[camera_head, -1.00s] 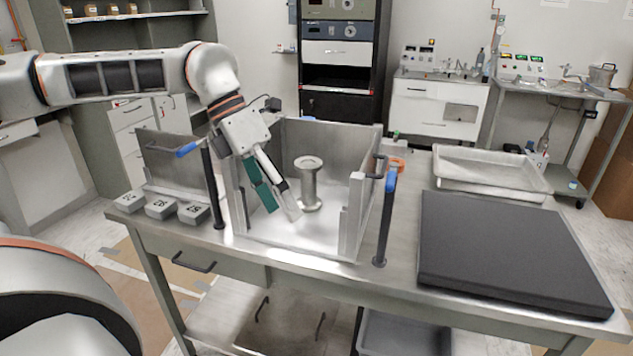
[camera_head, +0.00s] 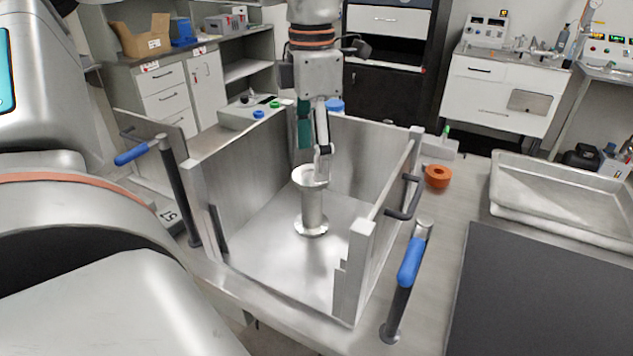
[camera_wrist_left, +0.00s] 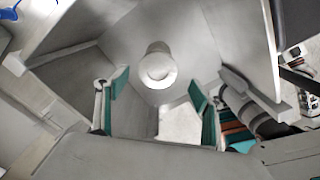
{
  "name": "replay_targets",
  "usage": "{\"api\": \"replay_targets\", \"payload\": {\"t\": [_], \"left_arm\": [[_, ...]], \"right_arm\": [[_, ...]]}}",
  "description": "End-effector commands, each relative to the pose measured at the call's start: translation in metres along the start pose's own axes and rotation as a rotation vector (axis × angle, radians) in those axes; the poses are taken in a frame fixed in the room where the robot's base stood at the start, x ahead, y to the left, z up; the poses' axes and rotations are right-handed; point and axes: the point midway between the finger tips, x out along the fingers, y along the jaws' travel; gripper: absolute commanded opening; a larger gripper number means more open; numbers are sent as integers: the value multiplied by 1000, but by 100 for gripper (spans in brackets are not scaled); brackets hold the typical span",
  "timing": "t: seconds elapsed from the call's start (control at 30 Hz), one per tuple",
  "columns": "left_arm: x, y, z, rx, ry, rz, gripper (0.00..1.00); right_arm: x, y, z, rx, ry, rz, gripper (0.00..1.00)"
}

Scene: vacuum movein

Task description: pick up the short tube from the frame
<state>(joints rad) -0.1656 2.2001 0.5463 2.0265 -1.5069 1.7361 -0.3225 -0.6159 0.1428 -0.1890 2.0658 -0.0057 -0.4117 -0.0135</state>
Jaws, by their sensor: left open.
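The short tube (camera_head: 312,207) is a metal spool with a flange at each end. It stands upright on the floor of the open-fronted metal frame (camera_head: 268,230). My left gripper (camera_head: 318,160) is above and just behind the tube's top flange in the head view, pointing down. In the left wrist view the tube's round top (camera_wrist_left: 158,70) shows beyond and between the two spread green fingers (camera_wrist_left: 160,95). The fingers are open and empty, and the tube stands clear of them. My right gripper is not in view.
Blue-handled posts (camera_head: 410,262) flank the frame's front. An orange ring (camera_head: 438,176) lies right of it. A metal tray (camera_head: 570,198) and a dark slab (camera_head: 555,290) lie further right.

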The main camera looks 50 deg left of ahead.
Motion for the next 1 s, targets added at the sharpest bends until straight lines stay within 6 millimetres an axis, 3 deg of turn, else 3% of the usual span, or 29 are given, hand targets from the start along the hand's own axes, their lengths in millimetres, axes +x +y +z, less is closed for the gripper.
{"api": "replay_targets", "payload": {"t": [0.4,0.73,0.77,1.0], "left_arm": [[53,4,0,1,1,-5,68],[61,4,0,0,-2,-2,68],[61,4,0,0,-2,-2,65],[60,4,0,0,-2,-2,3]], "right_arm": [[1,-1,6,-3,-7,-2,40],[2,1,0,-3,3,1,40],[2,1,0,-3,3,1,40],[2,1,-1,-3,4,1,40]]}}
